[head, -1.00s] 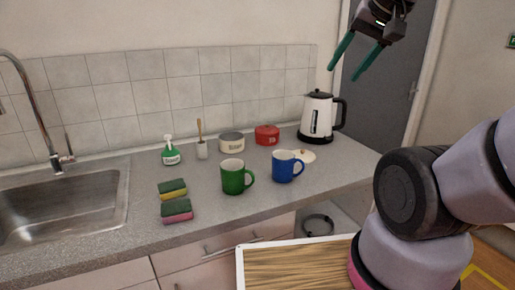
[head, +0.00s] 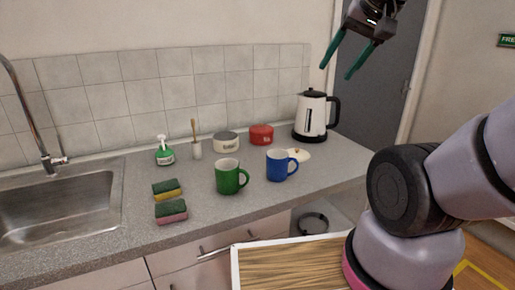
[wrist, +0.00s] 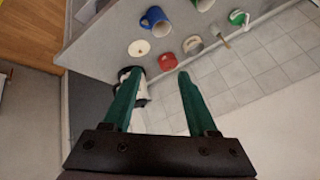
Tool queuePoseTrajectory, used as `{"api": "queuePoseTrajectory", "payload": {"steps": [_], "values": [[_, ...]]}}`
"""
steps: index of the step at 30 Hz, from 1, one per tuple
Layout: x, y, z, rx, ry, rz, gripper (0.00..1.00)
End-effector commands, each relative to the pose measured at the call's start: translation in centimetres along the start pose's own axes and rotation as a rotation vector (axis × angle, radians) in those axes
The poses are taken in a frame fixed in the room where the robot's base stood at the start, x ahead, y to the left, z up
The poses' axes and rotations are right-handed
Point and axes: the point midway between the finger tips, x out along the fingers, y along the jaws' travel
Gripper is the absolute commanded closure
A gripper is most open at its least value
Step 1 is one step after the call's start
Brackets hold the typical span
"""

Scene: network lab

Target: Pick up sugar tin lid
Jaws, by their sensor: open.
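The cream lid with a small knob (head: 299,156) lies flat on the counter. In the head view the blue mug (head: 277,167) partly hides it; in the wrist view the whole lid (wrist: 139,48) shows. A cream tin with dark lettering (head: 226,142) stands open farther back, left of the red pot. My gripper (head: 337,71) has two green fingers, open and empty. It is high above the counter, near the kettle in the head picture and well apart from the lid. In the wrist view the lid is beyond the left fingertip of my gripper (wrist: 157,73).
A white kettle (head: 311,117) and a red lidded pot (head: 261,135) stand behind the lid. A green mug (head: 229,177) is left of the blue one.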

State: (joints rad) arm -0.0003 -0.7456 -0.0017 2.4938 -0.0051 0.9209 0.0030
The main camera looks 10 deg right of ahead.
Motion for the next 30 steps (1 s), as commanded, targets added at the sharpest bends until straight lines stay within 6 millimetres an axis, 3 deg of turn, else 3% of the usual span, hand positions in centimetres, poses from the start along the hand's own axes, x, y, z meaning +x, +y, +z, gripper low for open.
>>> {"api": "queuePoseTrajectory", "payload": {"steps": [4,7,14,21,30], "values": [[0.9,-0.5,-1.9,0.051,-0.034,0.013,0.41],[2.5,-1.0,-4.5,0.123,-0.075,0.035,0.41],[8.4,-1.8,-10.9,0.32,-0.171,0.119,0.41],[17.3,-1.2,-16.1,0.513,-0.246,0.239,0.41],[30.9,1.4,-19.2,0.725,-0.297,0.427,0.41]]}}
